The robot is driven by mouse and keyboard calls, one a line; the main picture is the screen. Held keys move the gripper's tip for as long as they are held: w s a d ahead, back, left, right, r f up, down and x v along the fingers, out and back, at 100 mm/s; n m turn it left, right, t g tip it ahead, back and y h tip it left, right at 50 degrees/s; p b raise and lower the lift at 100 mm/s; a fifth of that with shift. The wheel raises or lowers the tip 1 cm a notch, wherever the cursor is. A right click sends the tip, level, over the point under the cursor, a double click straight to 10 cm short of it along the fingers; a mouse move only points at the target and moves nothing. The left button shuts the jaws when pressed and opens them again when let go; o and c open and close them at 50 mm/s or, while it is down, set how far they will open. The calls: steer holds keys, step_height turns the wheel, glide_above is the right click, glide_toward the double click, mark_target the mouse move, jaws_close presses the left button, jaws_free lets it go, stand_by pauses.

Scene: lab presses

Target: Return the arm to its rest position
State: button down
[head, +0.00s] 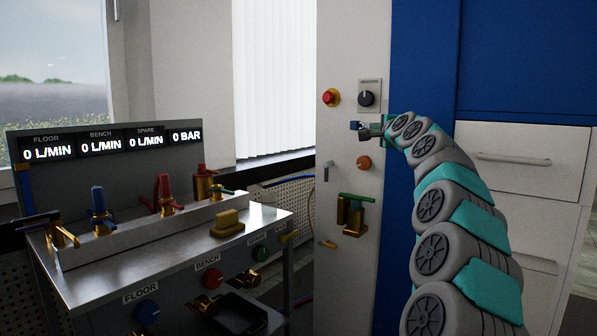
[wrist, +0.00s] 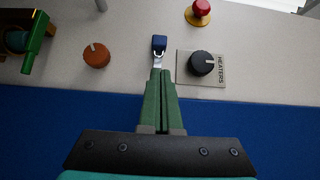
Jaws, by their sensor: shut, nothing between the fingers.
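My gripper (head: 376,130) is at the end of my arm, in front of the white panel (head: 340,210) at the right of the head view. In the wrist view my gripper (wrist: 160,80) has its two green fingers pressed together, with nothing between them. A small blue padlock-like piece (wrist: 159,43) with a metal loop is just beyond the fingertips; I cannot tell whether they touch it. It also shows in the head view (head: 355,126). My arm curves up from the lower right of the head view.
Around the gripper are a black HEATERS knob (wrist: 202,63), a red button (wrist: 200,10), an orange knob (wrist: 97,54) and a green-handled valve (wrist: 35,40). A bench with valves and displays (head: 110,145) stands left. White drawers (head: 520,180) are right of my arm.

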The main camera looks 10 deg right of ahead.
steer(key=s+a+f+n+g+y, duration=0.2)
steer(key=a+f+n, duration=0.15)
steer(key=a, duration=0.45)
steer(key=s+a+f+n+g+y, duration=0.1)
steer(key=s+a+f+n+y, duration=0.2)
steer(key=a, duration=0.6)
steer(key=s+a+f+n+g+y, duration=0.1)
steer(key=s+a+f+n+g, duration=0.5)
steer(key=s+a+f, duration=0.7)
steer(key=s+a+f+n+g+h, duration=0.1)
steer(key=s+f+n+g, duration=0.15)
steer(key=s+f, duration=0.55)
steer(key=s+a+f+n+g, duration=0.2)
steer(key=s+f+g, duration=0.1)
steer(key=s+f, duration=0.55)
steer(key=s+d+f+g+h, duration=0.1)
steer(key=s+f, duration=0.2)
steer(key=s, duration=0.5)
steer(key=s+d+f+n+g+h, duration=0.1)
steer(key=s+d+f+g, duration=0.1)
steer(key=s, duration=0.6)
steer(key=s+d+f+n+g, duration=0.1)
steer(key=s+f, duration=0.3)
steer(key=s, duration=0.4)
steer(key=shift+d+f+g+h, duration=0.15)
steer(key=shift+d+g+h, duration=0.25)
steer(key=shift+g, duration=0.15)
